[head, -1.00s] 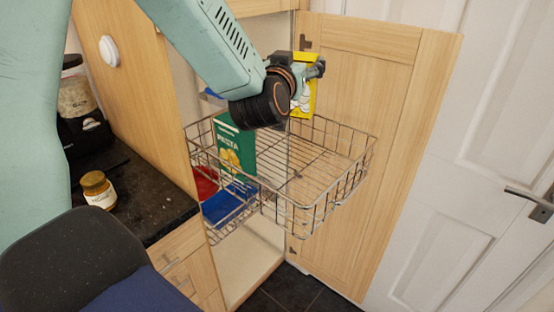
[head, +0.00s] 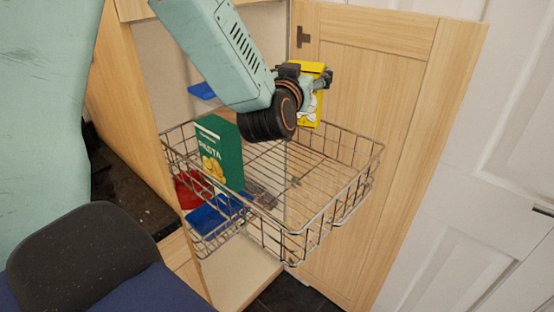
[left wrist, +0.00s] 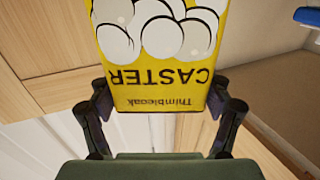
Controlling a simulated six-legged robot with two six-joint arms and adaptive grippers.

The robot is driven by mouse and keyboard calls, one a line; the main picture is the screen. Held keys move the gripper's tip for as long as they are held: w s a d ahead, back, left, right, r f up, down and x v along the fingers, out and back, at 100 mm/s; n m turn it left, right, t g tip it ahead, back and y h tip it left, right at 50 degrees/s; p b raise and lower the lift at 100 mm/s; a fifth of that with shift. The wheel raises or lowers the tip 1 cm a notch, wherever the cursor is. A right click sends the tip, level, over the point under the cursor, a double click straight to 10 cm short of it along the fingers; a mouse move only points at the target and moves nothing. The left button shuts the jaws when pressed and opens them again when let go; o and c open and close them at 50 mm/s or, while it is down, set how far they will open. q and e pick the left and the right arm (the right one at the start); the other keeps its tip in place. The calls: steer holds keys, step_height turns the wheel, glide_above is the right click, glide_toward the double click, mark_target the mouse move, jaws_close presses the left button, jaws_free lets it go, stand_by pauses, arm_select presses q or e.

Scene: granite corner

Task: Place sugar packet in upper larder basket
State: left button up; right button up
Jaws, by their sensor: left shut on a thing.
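The yellow sugar packet (head: 311,106), which shows the word CASTER upside down in the left wrist view (left wrist: 165,80), is held in my left gripper (head: 312,76). The two fingers in the left wrist view (left wrist: 158,112) are shut on its sides. In the head view the packet hangs above the back right part of the upper wire basket (head: 335,218); my wrist hides part of it. The basket is pulled out and holds a green pasta box (head: 222,150) standing at its left side. My right gripper is out of view.
The open wooden cupboard door (head: 375,90) stands right behind the basket. A lower basket (head: 215,240) holds a red and a blue item. The upper basket's middle and right floor are bare. A dark counter (head: 130,200) lies at left.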

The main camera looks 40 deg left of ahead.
arm_select(q)
glide_above(297, 123)
steer(key=x, duration=0.2)
step_height(297, 123, down, 4)
steer(key=shift+a+f, duration=0.15)
steer(key=shift+a, duration=0.05)
steer(key=shift+w+d+f+b, duration=0.1)
steer(key=shift+d+f+b, duration=0.15)
steer(key=shift+f, duration=0.4)
step_height(297, 123, down, 3)
steer(key=shift+f+b, duration=0.15)
steer(key=shift+b, duration=0.15)
steer(key=shift+a+f, duration=0.2)
steer(key=shift+f, duration=0.05)
steer(key=shift+d, duration=0.1)
steer(key=shift+d+f, duration=0.1)
steer(key=shift+f, duration=0.1)
steer(key=shift+f+b, duration=0.3)
steer(key=shift+b, duration=0.05)
steer(key=shift+f, duration=0.15)
